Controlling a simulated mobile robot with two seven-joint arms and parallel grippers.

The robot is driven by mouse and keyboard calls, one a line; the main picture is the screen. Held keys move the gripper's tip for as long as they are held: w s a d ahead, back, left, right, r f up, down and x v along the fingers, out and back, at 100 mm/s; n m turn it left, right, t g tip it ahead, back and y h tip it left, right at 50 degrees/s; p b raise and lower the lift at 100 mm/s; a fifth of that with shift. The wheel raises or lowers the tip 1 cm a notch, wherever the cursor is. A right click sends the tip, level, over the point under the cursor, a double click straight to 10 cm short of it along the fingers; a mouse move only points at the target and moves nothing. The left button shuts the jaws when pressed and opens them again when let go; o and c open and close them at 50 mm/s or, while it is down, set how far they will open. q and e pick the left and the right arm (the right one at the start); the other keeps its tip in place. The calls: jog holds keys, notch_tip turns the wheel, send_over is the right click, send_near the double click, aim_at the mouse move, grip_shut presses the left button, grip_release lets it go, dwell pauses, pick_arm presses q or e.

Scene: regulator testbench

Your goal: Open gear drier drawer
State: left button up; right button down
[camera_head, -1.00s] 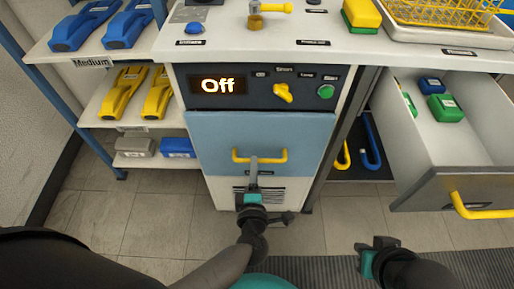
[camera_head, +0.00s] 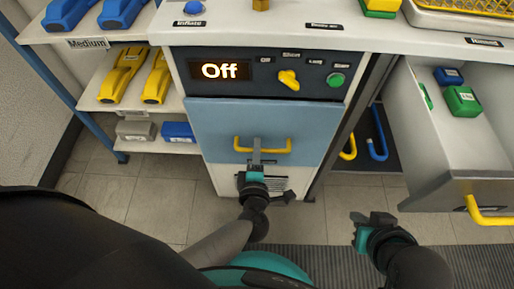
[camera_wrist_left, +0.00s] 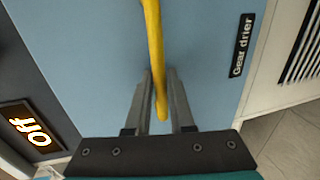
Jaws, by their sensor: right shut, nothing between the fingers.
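The gear drier drawer (camera_head: 225,122) has a light blue front and sits closed under the control panel. Its yellow handle (camera_head: 279,150) runs across the lower part of the front. My left gripper (camera_head: 256,156) is at the handle, left of its middle. In the left wrist view, its two fingers (camera_wrist_left: 160,85) lie close on either side of the yellow handle (camera_wrist_left: 154,35), and the "Gear drier" label (camera_wrist_left: 242,45) is to the right. My right gripper (camera_head: 372,218) is shut and empty, above the floor at the lower right.
The panel's display (camera_head: 220,71) reads "Off", beside a yellow knob (camera_head: 289,80) and a green button (camera_head: 336,79). An open drawer (camera_head: 445,190) juts out at the right, with a yellow handle (camera_head: 490,216). Shelves with yellow tools (camera_head: 122,75) stand at the left.

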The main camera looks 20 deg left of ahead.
pick_arm(q)
grip_shut()
dwell(1.0)
